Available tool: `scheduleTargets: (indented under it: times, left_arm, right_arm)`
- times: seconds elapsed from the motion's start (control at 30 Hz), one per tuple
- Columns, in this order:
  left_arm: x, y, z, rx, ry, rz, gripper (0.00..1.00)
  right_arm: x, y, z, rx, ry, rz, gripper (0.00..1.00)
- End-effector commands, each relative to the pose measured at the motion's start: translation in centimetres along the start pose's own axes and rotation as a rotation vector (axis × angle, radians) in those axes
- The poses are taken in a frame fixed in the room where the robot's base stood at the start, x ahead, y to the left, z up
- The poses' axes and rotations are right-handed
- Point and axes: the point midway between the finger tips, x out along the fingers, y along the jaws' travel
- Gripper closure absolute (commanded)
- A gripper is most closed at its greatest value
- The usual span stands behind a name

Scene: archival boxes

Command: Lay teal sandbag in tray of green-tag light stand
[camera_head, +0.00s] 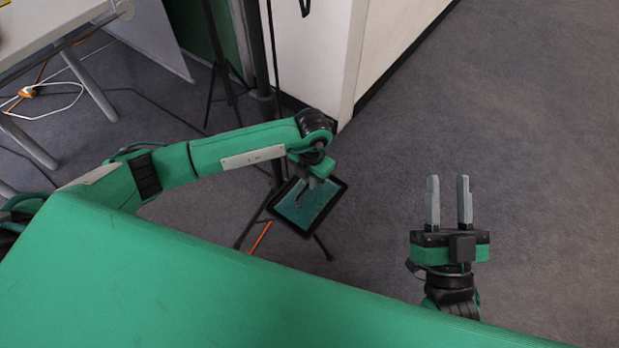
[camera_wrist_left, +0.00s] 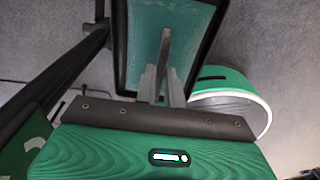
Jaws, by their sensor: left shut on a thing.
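The teal sandbag (camera_head: 314,208) lies flat within the black rim of the tray (camera_head: 341,190) on the light stand (camera_head: 243,238). In the left wrist view, the teal sandbag (camera_wrist_left: 145,35) shows inside the tray's dark rim (camera_wrist_left: 119,50), around my fingers. My left gripper (camera_head: 305,196) reaches down over the tray. In the left wrist view, my left gripper (camera_wrist_left: 163,80) is shut on a narrow grey part, apparently the sandbag's handle. Whether the bag rests fully on the tray floor is hard to tell. No green tag is clearly readable. My right gripper (camera_head: 449,198) is open and empty, right of the tray.
A dark upright pole (camera_head: 260,60) rises just behind the tray. A white cabinet or wall block (camera_head: 318,50) stands close behind. A table (camera_head: 40,25) with a white cable and orange plug (camera_head: 28,91) is at the far left. The carpet (camera_head: 530,150) at right is clear.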

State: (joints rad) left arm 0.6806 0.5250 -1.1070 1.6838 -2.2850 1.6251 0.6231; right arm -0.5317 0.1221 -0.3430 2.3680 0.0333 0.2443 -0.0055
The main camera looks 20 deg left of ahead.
Motion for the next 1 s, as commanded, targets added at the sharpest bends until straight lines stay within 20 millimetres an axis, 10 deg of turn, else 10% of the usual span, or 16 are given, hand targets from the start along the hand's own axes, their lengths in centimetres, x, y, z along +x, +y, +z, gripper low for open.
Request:
scheduleTargets:
  times: [0.1,0.23,0.63,1.0]
  left_arm:
    - [0.0,0.0,0.1,0.000,-0.002,0.000,1.00]
    - [0.1,0.0,0.0,0.000,0.000,0.000,0.68]
    - [-0.4,0.0,0.0,0.000,-0.001,0.000,0.68]
    - [-6.6,0.1,0.1,0.000,-0.004,0.001,0.68]
  right_arm:
    - [0.1,0.0,-0.2,-0.002,0.014,0.000,0.64]
    - [0.1,0.0,-0.3,-0.003,0.020,-0.001,0.64]
    - [0.2,0.0,-0.2,-0.001,0.002,-0.001,0.64]
    - [-3.1,-1.4,5.9,0.054,-0.363,0.001,0.64]
